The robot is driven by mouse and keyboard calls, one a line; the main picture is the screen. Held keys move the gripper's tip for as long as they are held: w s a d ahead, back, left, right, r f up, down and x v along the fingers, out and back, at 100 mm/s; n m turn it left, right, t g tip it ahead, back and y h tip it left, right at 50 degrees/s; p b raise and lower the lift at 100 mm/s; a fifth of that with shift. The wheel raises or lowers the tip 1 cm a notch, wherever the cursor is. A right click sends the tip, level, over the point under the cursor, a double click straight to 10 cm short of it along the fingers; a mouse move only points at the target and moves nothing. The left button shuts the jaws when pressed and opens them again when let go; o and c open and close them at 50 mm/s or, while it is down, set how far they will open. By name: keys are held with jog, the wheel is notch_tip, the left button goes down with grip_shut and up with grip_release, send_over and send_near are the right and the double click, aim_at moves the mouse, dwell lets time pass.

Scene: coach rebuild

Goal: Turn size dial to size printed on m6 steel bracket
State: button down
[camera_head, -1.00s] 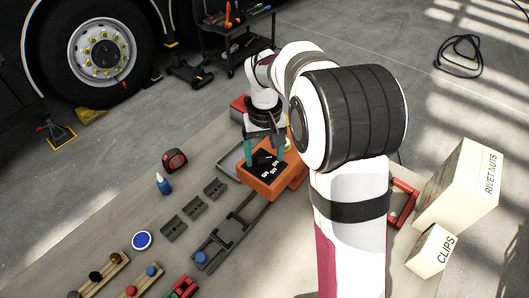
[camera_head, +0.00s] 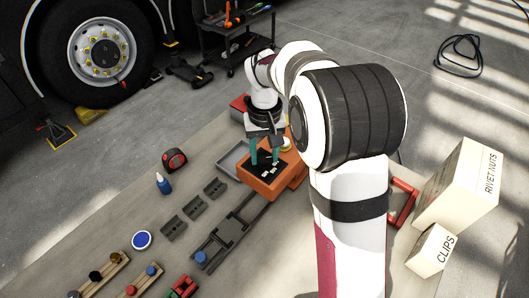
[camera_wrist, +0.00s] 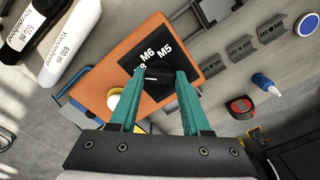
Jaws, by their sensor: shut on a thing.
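An orange box (camera_head: 268,188) on the bench carries a black dial face, with a round black size dial (camera_wrist: 155,73) on it. In the wrist view the white labels M6 and M5 are readable, and a third, ending in 8, is partly hidden by a finger. A short white mark shows on the dial; I cannot tell which label it points to. My gripper (camera_wrist: 155,79) is shut on the dial, one teal finger on each side; it also shows in the head view (camera_head: 265,160).
A grey tray (camera_head: 231,160) sits beside the orange box. A tape measure (camera_head: 175,160), a blue bottle (camera_head: 163,183) and a blue-topped tin (camera_head: 142,240) lie to the left. Cartons (camera_head: 462,190) stand at the right.

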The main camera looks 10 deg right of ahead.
aim_at(265, 157)
jog(key=m, duration=0.4)
jog(key=shift+m, duration=2.5)
jog(key=shift+c, duration=1.8)
grip_release()
notch_tip(265, 157, up, 16)
jog(key=shift+f, duration=0.1)
